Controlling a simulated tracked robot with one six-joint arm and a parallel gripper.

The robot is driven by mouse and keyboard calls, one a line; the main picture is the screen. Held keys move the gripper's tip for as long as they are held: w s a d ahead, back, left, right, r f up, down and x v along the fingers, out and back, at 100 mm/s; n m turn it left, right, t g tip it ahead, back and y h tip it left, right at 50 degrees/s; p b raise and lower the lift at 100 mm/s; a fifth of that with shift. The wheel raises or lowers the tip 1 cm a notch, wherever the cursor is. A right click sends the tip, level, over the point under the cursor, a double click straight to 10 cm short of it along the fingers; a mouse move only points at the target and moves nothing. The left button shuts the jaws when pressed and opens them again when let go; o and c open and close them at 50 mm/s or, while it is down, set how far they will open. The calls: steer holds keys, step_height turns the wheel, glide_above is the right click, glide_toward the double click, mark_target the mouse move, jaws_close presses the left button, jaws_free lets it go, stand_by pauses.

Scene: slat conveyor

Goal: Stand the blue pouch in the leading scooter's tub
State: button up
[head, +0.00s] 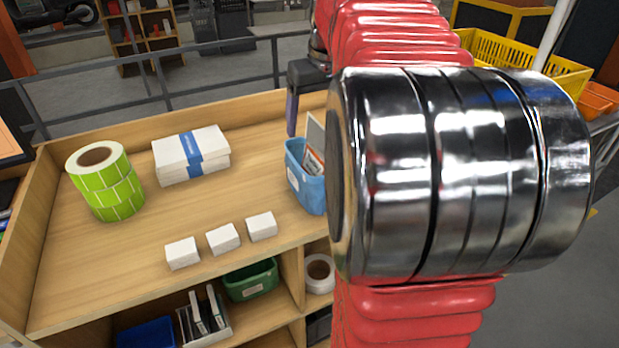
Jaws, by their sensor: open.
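No blue pouch shows clearly in the head view. A light blue open-topped holder (312,193) with a white label stands on the wooden bench, with a grey card and papers in it; I cannot tell if it is the pouch. My gripper (292,112) shows only in part, as a dark finger above and behind this holder, apart from it. It is open, and nothing shows held in it. My red and metal arm hides the rest of the gripper and the right of the bench.
The bench (110,262) holds a green label roll (120,195), a banded paper stack (172,166) and three small white boxes (222,239). Its middle is clear. Below are a green bin (250,283) and a white roll (319,268). A yellow crate (497,50) stands behind right.

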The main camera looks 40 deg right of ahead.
glide_toward(307, 164)
steer(key=shift+x, duration=0.8)
steer(key=shift+f, duration=0.1)
steer(key=shift+x, duration=2.45)
steer(key=shift+a, duration=0.1)
steer(key=shift+c, duration=0.7)
steer(key=c, duration=1.5)
steer(key=shift+o, duration=0.2)
